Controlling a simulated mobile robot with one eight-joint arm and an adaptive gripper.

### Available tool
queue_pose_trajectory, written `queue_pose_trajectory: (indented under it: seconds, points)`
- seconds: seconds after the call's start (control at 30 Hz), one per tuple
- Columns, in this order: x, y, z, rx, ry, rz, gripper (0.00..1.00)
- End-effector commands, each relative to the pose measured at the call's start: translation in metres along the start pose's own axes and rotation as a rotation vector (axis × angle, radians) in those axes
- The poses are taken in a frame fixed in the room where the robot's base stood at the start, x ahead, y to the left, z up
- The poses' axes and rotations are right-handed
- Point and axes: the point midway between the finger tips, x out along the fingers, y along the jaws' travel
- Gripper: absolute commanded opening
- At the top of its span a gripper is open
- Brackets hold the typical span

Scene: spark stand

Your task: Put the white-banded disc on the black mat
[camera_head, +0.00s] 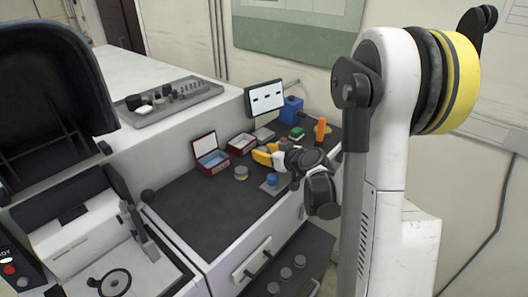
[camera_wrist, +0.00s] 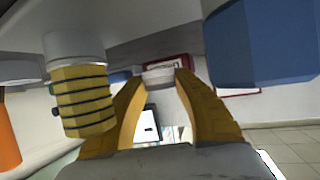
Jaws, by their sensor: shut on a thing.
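My gripper (camera_head: 258,153) reaches over the dark counter from the right, its yellow fingers pointing left. In the wrist view the two yellow fingers (camera_wrist: 160,82) are closed on a small pale disc (camera_wrist: 159,68) at their tips. Its band is hard to make out. In the head view I cannot make out the held disc. Another disc (camera_head: 241,173), grey with a yellowish side, stands on the counter in front of the fingers. I cannot pick out a separate black mat from the dark countertop.
Two red-edged boxes (camera_head: 212,161) (camera_head: 240,143) stand left of the gripper, the first with its lid up. A blue piece (camera_head: 272,180) is on a grey plate below the gripper. An orange piece (camera_head: 320,130) and a screen (camera_head: 265,98) stand behind. The front-left counter (camera_head: 205,213) is clear.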

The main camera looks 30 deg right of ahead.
Motion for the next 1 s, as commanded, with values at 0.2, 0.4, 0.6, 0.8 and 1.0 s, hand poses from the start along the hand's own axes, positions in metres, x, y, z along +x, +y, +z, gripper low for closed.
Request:
queue_pose_trajectory:
  seconds: [0.2,0.4,0.6,0.8,1.0]
  points:
    - [0.0,0.0,0.001,0.0,0.0,0.0,0.58]
    - [0.0,0.0,0.001,0.0,0.0,0.0,0.58]
    - [-0.015,0.001,0.001,0.001,-0.001,0.002,0.58]
    - [-0.059,0.001,0.002,0.002,-0.001,0.005,0.58]
    - [-0.1,0.0,0.002,0.002,-0.001,0.003,0.58]
